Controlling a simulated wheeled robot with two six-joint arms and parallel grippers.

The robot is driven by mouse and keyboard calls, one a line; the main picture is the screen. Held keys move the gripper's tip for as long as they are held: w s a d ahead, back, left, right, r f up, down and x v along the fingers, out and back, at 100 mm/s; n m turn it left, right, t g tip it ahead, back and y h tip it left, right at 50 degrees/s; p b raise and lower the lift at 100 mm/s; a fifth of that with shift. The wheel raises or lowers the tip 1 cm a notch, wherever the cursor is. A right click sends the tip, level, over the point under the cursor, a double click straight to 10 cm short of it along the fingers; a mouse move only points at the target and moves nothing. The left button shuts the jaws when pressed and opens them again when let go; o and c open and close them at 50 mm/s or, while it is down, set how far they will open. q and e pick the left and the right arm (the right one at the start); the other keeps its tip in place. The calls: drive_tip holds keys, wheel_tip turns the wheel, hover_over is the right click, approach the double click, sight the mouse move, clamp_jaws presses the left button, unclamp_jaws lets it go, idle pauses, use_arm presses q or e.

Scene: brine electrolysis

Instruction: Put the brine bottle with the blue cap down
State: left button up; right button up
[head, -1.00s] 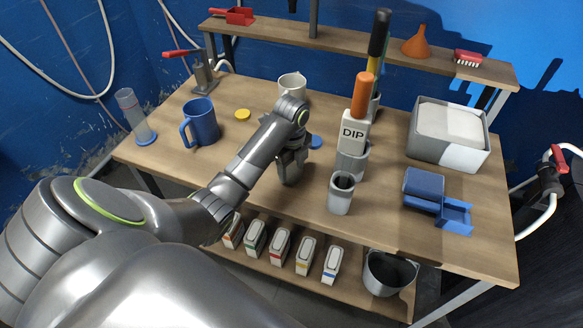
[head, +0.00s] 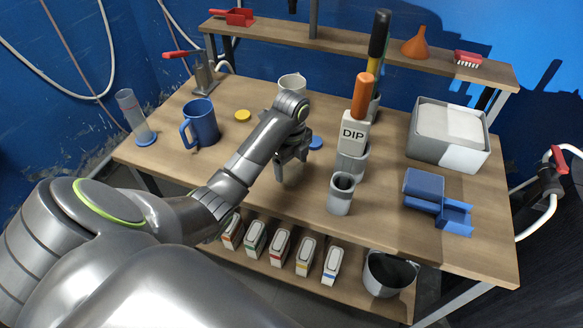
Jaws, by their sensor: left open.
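My left gripper (head: 291,170) is over the front middle of the table, pointing down. Its fingers are apart, with no bottle visible between them. A flat blue disc (head: 316,143) shows just right of and behind the gripper, partly hidden; I cannot tell whether it is a bottle's cap or a loose disc. I see no bottle clearly under it. A pale container with a blue band (head: 331,264) stands at the right end of a row on the lower shelf. My right gripper is not in view.
A grey cup (head: 341,195) and a holder with the DIP block (head: 353,132) stand right of the gripper. A blue mug (head: 202,122) and yellow disc (head: 243,115) are left. A white mug (head: 292,84) is behind. The front left tabletop is clear.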

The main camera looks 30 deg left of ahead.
use_arm(q)
wheel_tip(320, 180, up, 11)
drive_tip(key=p, duration=0.8)
drive_tip(key=shift+f+p, duration=0.2)
drive_tip(key=shift+p, duration=0.15)
drive_tip(key=shift+f, duration=0.1)
